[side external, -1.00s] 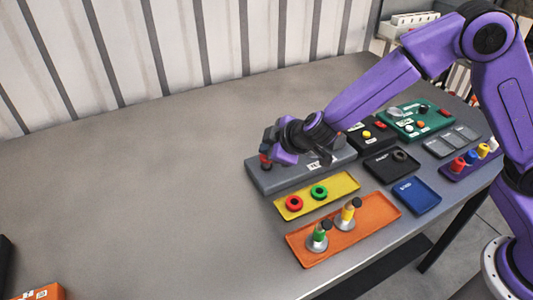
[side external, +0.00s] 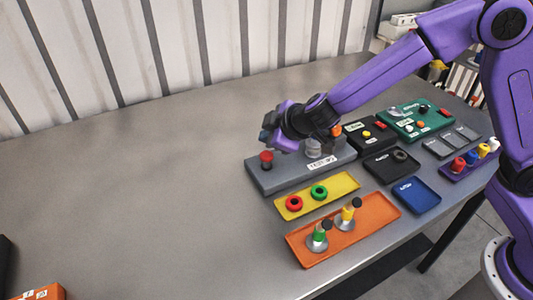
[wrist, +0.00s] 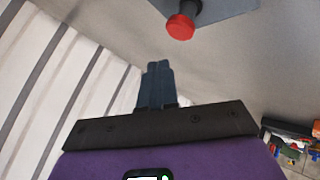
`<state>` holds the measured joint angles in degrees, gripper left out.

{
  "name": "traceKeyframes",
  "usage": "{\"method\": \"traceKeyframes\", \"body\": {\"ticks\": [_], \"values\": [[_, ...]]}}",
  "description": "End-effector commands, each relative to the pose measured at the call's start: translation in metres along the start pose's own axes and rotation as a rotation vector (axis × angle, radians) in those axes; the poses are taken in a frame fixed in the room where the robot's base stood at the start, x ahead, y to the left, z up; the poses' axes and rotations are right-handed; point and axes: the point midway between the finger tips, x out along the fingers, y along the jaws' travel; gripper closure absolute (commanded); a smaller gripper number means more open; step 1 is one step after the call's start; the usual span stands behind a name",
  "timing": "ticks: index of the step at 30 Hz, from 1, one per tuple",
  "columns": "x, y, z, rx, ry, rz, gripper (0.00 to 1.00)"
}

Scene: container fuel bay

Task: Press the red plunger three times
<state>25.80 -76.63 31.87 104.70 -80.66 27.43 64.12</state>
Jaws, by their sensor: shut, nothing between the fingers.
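The red plunger (side external: 266,157) stands upright at the left end of a grey box (side external: 275,182) with a white label. Its red cap (wrist: 181,27) also shows at the top of the wrist view, beyond the fingertips. My gripper (side external: 267,136) is above and a little behind the plunger in the side view, apart from it. In the wrist view my gripper's fingers (wrist: 158,72) are together with nothing between them. My gripper and wrist hide part of the back of the grey box.
A yellow tray (side external: 335,194) holds a red and a green ring. An orange tray (side external: 375,218) holds two upright pegs with coloured pieces. A blue tray (side external: 417,196), black boxes and a green panel (side external: 433,127) lie to the right.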

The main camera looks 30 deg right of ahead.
Motion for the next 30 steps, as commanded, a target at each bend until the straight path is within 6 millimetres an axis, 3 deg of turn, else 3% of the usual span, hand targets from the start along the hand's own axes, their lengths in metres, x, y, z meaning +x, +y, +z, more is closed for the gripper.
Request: {"method": "traceKeyframes", "body": {"ticks": [10, 30], "values": [[-0.019, 0.014, -0.014, 0.001, 0.001, 0.000, 1.00], [-0.021, 0.015, -0.015, 0.000, -0.001, -0.001, 1.00]]}}
